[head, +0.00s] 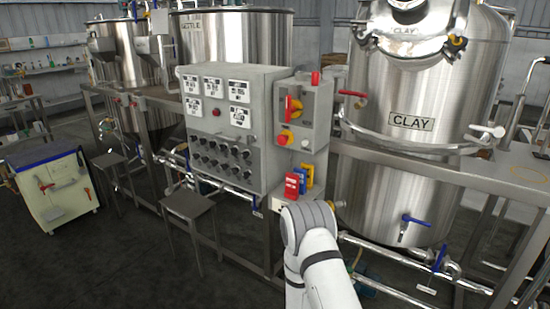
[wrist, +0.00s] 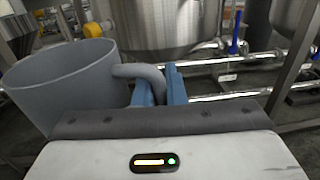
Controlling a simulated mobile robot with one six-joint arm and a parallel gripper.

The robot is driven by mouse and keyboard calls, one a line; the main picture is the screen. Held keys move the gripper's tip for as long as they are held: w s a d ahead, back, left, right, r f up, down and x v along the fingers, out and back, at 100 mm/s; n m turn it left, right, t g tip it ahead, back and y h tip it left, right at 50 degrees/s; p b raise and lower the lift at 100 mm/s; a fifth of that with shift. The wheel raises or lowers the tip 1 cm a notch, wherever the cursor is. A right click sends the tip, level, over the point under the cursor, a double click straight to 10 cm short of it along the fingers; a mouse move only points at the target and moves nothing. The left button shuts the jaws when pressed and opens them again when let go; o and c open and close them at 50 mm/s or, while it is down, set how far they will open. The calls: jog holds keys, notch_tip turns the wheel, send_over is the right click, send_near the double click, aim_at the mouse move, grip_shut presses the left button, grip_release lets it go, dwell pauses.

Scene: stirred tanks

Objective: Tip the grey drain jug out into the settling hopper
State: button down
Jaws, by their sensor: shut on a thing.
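The grey drain jug (wrist: 62,85) is at the left of the wrist view, its rim up and roughly level. Its handle (wrist: 143,71) reaches to the right, between the blue fingers of my gripper (wrist: 160,84), which is shut on it. What the jug holds cannot be told. The head view shows only my white arm; gripper and jug are hidden there. A steel tank marked SETTLE (head: 235,48) stands at the back. A steel hopper (head: 155,46) hangs at its left side; I cannot tell for certain that it is the settling hopper.
A grey control panel (head: 228,130) with switches stands ahead of my arm. The CLAY tank (head: 405,160) is at the right behind a steel rail. Stools (head: 188,205) and a white cabinet (head: 55,195) are at the left. The floor at front left is clear.

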jog(key=s+a+r+n+t+y+p, duration=0.1)
jog(key=a+r+p, duration=0.1)
jog(key=r, duration=0.5)
jog(key=s+a+r+y+p, duration=0.1)
jog(key=a+r+p, duration=0.1)
jog(key=r+p, duration=0.3)
notch_tip(320, 180, up, 3)
jog(key=shift+s+r+n+t+y, duration=0.15)
jog(key=shift+s+n+t+y, duration=0.15)
jog(key=shift+s+n+t, duration=0.1)
jog(key=shift+a, duration=0.1)
